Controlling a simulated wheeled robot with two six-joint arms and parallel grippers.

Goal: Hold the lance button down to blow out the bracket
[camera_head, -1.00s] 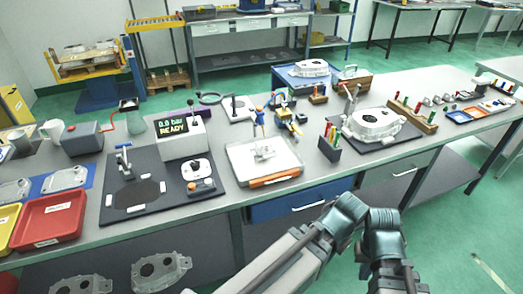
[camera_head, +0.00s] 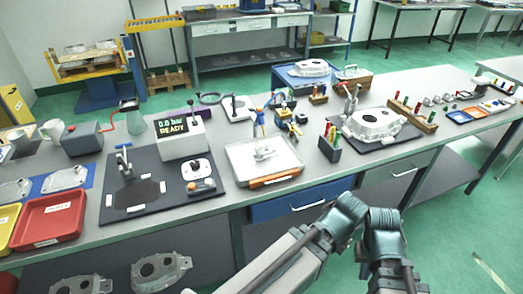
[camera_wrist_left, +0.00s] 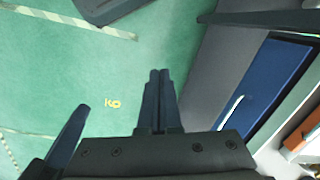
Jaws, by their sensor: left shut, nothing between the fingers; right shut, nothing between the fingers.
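A blue-topped clamp-like stand (camera_head: 123,160) rises from the mat behind a dark patch. A small white box (camera_head: 197,168) and an orange button (camera_head: 207,183) sit at the mat's right side. I cannot tell which part is the lance button. A grey metal bracket-like part (camera_head: 263,153) lies in a white tray. My left gripper (camera_wrist_left: 158,75) is shut and empty, over the floor beside the bench. My right gripper (camera_head: 392,284) is low at the bottom edge, its fingertips unclear, away from the bench top.
A red tray (camera_head: 48,222) stands at the left. A pen holder (camera_head: 330,150) and a large casting (camera_head: 374,123) on a dark mat are to the right. A blue drawer (camera_head: 300,200) is under the bench edge. Green floor lies open at the lower right.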

